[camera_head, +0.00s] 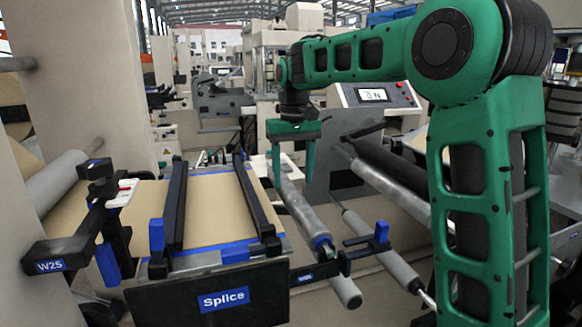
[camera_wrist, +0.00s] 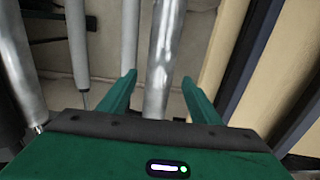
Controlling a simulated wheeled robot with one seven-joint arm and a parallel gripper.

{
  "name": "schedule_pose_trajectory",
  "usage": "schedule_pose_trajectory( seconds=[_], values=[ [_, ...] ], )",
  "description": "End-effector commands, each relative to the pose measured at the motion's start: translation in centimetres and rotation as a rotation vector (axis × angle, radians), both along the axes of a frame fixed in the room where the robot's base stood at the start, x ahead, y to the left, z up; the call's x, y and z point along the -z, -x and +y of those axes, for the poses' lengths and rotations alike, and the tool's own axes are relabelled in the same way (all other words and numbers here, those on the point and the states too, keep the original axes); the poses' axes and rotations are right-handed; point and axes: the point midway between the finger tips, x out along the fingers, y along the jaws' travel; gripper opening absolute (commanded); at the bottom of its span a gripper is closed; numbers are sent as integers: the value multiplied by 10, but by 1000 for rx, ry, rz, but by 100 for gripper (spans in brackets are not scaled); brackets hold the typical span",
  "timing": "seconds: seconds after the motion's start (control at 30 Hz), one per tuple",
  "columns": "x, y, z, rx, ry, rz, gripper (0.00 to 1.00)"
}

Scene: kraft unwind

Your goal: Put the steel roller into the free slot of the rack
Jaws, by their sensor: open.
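A shiny steel roller (camera_head: 297,207) slopes down beside the splice table in the head view. In the wrist view the steel roller (camera_wrist: 162,50) runs between the two fingers of my gripper (camera_wrist: 158,80). My gripper (camera_head: 292,163) is open, with its fingers pointing down over the roller's upper part. The fingers look apart from the roller; whether they touch it is unclear. I cannot pick out the rack or its free slot with certainty.
The splice table, with its black "Splice" plate (camera_head: 228,299) and dark rails (camera_head: 258,207), stands left of the roller. Other rollers (camera_head: 388,188) lie to the right. A grey roller (camera_wrist: 78,45) lies left in the wrist view.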

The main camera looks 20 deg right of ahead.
Motion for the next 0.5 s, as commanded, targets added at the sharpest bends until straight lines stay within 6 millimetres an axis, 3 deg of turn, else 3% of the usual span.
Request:
schedule_pose_trajectory(
  seconds=[0.5],
  values=[
    [53,0,0,-1,0,2,58]
  ],
)
